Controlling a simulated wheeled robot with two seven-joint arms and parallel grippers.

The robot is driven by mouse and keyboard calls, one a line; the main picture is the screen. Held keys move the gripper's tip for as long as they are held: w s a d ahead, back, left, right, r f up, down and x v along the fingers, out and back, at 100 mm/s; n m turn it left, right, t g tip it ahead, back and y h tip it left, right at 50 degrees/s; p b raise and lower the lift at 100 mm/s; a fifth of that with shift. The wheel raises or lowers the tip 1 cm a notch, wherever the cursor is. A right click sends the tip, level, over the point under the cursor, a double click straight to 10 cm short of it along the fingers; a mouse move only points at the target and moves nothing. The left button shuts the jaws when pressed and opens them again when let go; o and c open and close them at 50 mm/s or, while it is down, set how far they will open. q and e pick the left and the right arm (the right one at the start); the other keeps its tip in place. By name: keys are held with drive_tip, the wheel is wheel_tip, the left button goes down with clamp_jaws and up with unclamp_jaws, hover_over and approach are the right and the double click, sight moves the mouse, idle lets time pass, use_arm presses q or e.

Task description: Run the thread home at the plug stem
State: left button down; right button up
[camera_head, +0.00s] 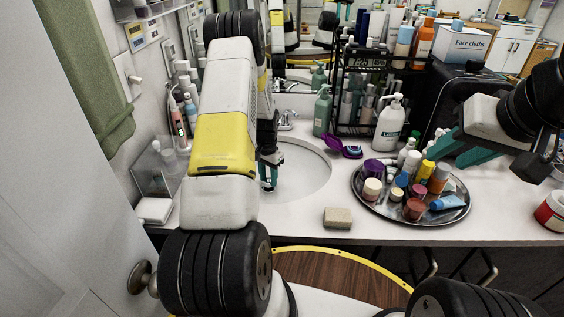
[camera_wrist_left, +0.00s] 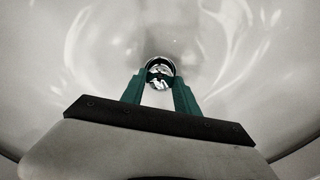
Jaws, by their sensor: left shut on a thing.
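My left gripper (camera_head: 268,184) reaches down into the white sink basin (camera_head: 312,178). In the left wrist view, the teal fingers of this gripper (camera_wrist_left: 160,84) are closed in on a round, shiny metal plug (camera_wrist_left: 160,69) at the bottom of the basin. The plug's stem and its thread are hidden, so I cannot tell how far it is screwed in. In the head view my arm and fingers hide the plug. My right gripper (camera_head: 462,150) hangs at the right above the counter, its teal fingers apart and empty.
A metal tray (camera_head: 421,218) crowded with bottles and jars stands right of the sink. A sponge (camera_head: 338,218) lies at the front edge. A chrome faucet (camera_head: 287,120), a green soap bottle (camera_head: 322,110) and a white pump bottle (camera_head: 389,124) stand behind.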

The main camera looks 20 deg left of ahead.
use_arm(q)
drive_tip(key=shift+m, duration=1.1)
drive_tip(key=shift+m, duration=1.1)
drive_tip(key=m, duration=0.3)
drive_tip(key=shift+m, duration=0.6)
drive_tip(key=m, duration=0.4)
